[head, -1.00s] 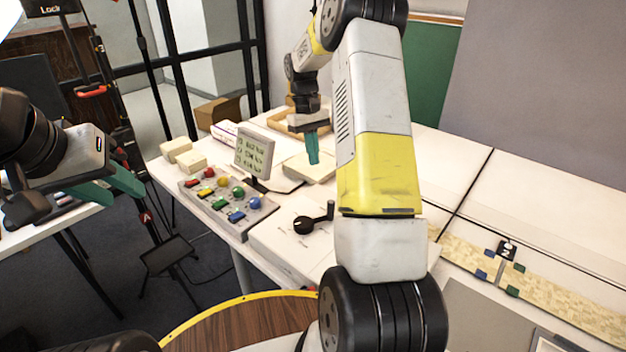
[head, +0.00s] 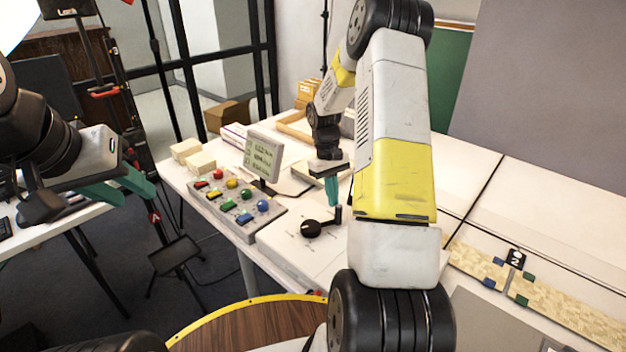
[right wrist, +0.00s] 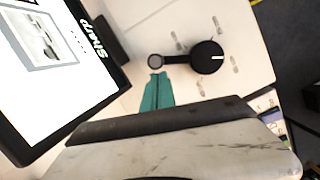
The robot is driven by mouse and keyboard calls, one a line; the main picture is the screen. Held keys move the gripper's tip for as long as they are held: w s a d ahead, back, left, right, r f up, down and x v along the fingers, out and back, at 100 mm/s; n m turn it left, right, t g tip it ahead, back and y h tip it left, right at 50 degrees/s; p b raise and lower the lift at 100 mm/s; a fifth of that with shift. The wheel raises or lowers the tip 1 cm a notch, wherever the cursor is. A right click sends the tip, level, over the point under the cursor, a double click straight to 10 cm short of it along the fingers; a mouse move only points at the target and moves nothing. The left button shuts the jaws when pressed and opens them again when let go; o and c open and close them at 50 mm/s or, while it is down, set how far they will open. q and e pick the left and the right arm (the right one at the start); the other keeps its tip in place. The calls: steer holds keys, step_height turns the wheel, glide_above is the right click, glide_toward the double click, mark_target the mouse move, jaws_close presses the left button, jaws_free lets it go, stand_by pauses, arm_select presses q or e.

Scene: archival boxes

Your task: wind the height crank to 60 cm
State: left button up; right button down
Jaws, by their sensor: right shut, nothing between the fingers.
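The height crank (head: 311,229) is a black round hub with a short arm and an upright handle (head: 338,214), on a white panel. In the right wrist view the crank hub (right wrist: 206,57) has a white mark, and its arm points left to the round handle (right wrist: 155,62). My right gripper (head: 333,203) points down, its teal fingers shut and empty, right by the handle. In the right wrist view its fingertips (right wrist: 158,76) end just short of the handle; I cannot tell whether they touch. My left gripper (head: 139,199) is open and empty, away at the left.
A console with coloured buttons (head: 222,207) stands left of the crank. A small display (head: 263,156) stands behind it, its text too small to read. Cream blocks (head: 201,162) lie at the table's far left. In the right wrist view a screen (right wrist: 50,65) is close at left.

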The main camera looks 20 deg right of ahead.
steer(key=s+m, duration=0.2)
steer(key=m, duration=0.1)
steer(key=shift+s+d+y, duration=0.1)
steer(key=shift+d+y, duration=0.2)
steer(key=shift+d, duration=0.05)
